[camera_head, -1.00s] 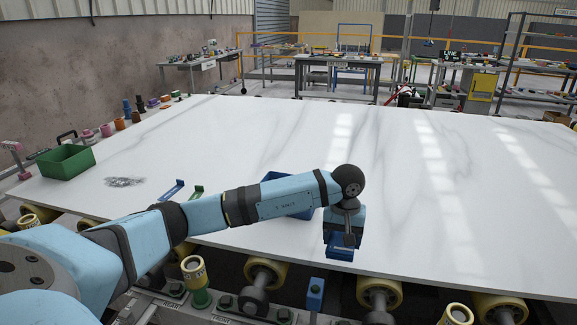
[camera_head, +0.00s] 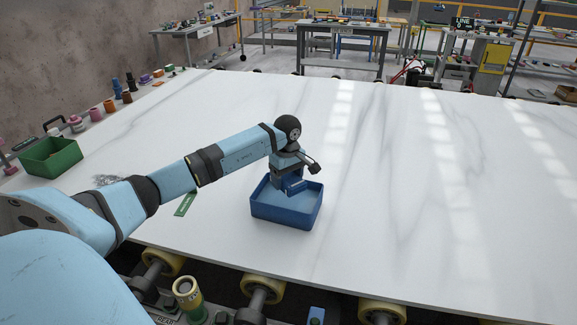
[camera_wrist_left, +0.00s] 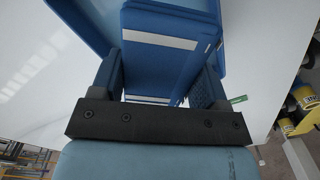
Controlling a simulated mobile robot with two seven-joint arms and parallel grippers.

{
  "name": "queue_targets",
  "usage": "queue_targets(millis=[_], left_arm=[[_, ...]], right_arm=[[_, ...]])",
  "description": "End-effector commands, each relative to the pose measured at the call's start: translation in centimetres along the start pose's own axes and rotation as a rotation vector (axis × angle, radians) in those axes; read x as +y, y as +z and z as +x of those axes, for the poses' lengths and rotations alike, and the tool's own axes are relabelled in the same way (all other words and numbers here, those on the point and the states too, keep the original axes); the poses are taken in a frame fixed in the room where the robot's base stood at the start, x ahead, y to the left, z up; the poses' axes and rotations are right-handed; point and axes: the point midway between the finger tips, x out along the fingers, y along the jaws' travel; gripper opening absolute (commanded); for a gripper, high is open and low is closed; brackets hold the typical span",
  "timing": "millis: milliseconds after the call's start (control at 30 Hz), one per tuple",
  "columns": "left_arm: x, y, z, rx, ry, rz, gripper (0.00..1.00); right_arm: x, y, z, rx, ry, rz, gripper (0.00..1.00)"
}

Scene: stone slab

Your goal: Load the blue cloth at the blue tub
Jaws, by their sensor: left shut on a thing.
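The blue tub (camera_head: 287,213) stands on the white slab near its front edge, with its open top facing up. My left gripper (camera_head: 290,182) points down at the tub's opening. In the left wrist view my left gripper (camera_wrist_left: 160,82) is shut on the blue cloth (camera_wrist_left: 162,55), a thick folded piece with pale stripes. The cloth also shows under the gripper in the head view (camera_head: 294,188), at or just above the tub's opening. I cannot tell whether it touches the floor of the tub. My right gripper is not in view.
A green tub (camera_head: 52,158) stands at the slab's left edge. A small green flat piece (camera_head: 186,203) lies left of the blue tub, by my arm. Spools and cups line the far left edge. The slab (camera_head: 420,200) is clear to the right.

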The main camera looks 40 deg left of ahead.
Motion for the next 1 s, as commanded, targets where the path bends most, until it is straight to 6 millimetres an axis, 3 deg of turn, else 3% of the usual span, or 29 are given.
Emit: queue_targets(millis=[367,667,1000], left_arm=[[0.0,0.1,1.0,-0.002,0.0,0.002,0.5],[0.0,0.1,4.1,-0.002,-0.001,0.001,0.5],[0.0,0.1,6.0,0.0,0.0,0.002,0.5]], right_arm=[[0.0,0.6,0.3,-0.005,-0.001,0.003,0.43],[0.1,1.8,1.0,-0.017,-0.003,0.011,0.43],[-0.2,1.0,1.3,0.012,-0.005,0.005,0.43]])
